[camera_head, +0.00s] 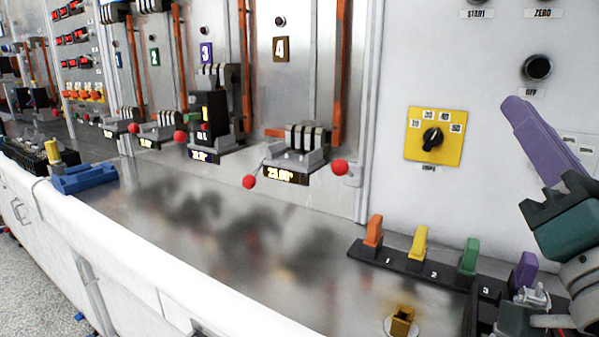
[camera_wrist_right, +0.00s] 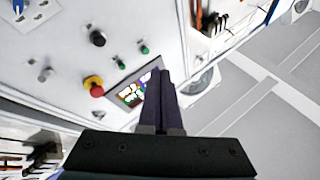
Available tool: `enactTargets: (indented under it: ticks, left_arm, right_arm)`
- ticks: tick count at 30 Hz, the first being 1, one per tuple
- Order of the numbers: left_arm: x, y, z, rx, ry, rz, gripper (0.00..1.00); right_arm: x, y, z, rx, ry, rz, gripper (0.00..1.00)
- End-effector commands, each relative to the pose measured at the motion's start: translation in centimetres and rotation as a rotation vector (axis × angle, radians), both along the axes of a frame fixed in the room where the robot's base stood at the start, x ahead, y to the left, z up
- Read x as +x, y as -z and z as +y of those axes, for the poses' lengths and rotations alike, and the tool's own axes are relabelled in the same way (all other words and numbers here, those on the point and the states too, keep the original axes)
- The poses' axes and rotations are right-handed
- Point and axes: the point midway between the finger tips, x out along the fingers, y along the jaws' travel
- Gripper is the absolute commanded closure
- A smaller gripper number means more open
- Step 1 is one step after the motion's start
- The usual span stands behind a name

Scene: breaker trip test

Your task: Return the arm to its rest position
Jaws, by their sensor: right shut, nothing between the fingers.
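My right gripper (camera_head: 518,108) is at the right edge of the head view, raised in front of the grey panel. Its long purple fingers are together and hold nothing. In the right wrist view the shut fingers (camera_wrist_right: 162,88) point at a white panel with a small lit screen (camera_wrist_right: 131,95), a red knob on a yellow collar (camera_wrist_right: 95,88) and a black knob (camera_wrist_right: 97,38). The fingers overlap the screen's right edge in that view; I cannot tell the distance. My left gripper is not in view.
Below the gripper, a black rail (camera_head: 400,262) carries orange, yellow, green and purple upright pieces. A yellow plate with a black rotary switch (camera_head: 433,138) is on the panel. Breakers with red-ball levers (camera_head: 295,158) stand further left. The metal bench top (camera_head: 200,235) is largely clear.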

Motion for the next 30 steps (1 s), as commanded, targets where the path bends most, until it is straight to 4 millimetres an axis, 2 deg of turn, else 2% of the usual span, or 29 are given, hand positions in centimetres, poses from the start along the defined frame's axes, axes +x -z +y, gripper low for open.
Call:
enactTargets:
  ticks: [5,8,11,15,19,24,25,27,30]
  left_arm:
    - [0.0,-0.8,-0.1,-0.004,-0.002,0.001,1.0]
    - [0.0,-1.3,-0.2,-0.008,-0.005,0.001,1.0]
    - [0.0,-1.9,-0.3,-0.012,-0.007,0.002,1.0]
    - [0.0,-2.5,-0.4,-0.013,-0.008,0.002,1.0]
    - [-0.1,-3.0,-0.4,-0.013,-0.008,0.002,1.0]
    - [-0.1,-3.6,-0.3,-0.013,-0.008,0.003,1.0]
    - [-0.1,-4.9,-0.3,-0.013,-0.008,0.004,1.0]
    - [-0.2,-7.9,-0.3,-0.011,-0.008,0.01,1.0]
    - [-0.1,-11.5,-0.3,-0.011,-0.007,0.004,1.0]
  right_arm:
    - [0.2,3.4,2.3,-0.094,-0.103,0.252,1.0]
    - [-0.7,6.7,3.7,-0.167,-0.171,0.459,1.0]
    - [-3.2,10.8,4.6,-0.252,-0.236,0.721,1.0]
    - [-8.7,15.8,4.3,-0.355,-0.292,1.082,1.0]
    - [-14.4,18.5,3.1,-0.422,-0.313,1.369,1.0]
    - [-22.0,19.7,0.9,-0.479,-0.311,1.702,1.0]
    - [-22.6,18.4,0.7,-0.482,-0.308,1.729,1.0]
    - [-22.3,15.2,0.8,-0.479,-0.309,1.717,1.0]
    - [-22.3,11.9,0.8,-0.478,-0.31,1.717,1.0]
